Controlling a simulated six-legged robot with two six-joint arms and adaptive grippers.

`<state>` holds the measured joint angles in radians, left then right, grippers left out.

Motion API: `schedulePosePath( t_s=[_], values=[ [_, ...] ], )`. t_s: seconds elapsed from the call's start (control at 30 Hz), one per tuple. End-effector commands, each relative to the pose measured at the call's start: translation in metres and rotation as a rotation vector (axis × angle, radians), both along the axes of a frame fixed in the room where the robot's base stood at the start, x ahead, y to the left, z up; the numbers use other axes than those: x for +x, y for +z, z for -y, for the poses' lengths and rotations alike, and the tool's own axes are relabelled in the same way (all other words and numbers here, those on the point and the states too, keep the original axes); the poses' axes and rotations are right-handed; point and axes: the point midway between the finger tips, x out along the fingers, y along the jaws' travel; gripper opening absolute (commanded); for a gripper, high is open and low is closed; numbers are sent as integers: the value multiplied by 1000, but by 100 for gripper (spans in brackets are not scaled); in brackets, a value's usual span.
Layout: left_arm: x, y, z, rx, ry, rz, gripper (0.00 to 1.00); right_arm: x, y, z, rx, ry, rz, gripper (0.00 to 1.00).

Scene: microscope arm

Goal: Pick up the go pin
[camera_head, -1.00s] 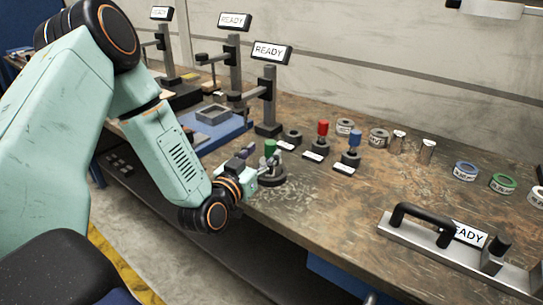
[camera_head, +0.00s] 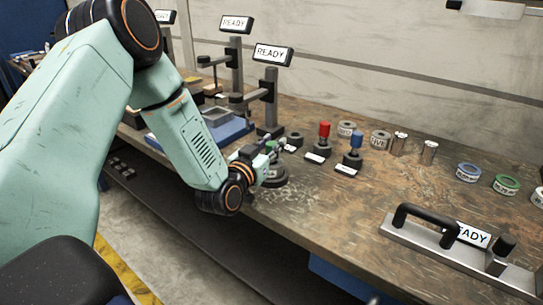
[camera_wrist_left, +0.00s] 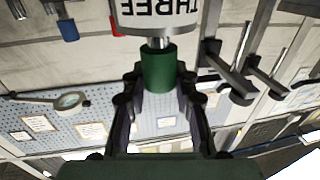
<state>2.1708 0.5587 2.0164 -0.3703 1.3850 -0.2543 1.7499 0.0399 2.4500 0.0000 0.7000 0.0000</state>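In the left wrist view the left gripper's fingers (camera_wrist_left: 159,90) are apart, one on each side of the handle, with small gaps visible. I cannot tell whether they touch it. My right gripper is out of view.
Red (camera_head: 324,131) and blue (camera_head: 356,141) pins stand to the right in dark bases. A READY display post (camera_head: 271,95) rises close behind the gripper. A black-handled metal bar (camera_head: 428,230) lies at the right front. A white label reading THREE (camera_wrist_left: 158,14) borders the wrist view.

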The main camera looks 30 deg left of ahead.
Motion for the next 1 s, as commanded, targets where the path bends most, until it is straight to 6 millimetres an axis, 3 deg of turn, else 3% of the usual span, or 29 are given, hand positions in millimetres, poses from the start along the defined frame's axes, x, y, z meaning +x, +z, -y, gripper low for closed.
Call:
schedulePosePath(
  t_s=[0.3, 0.67, 0.77, 1.0],
  values=[
    [0, 0, 0, 0, 0, -1, 0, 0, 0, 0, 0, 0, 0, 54],
    [0, 3, 0, 0, 1, 2, 0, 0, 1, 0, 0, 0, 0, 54],
    [0, 14, -1, -2, 2, 4, 0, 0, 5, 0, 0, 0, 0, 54],
    [0, 62, -1, -2, 1, 6, 0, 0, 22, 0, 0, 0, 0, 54]
  ],
)
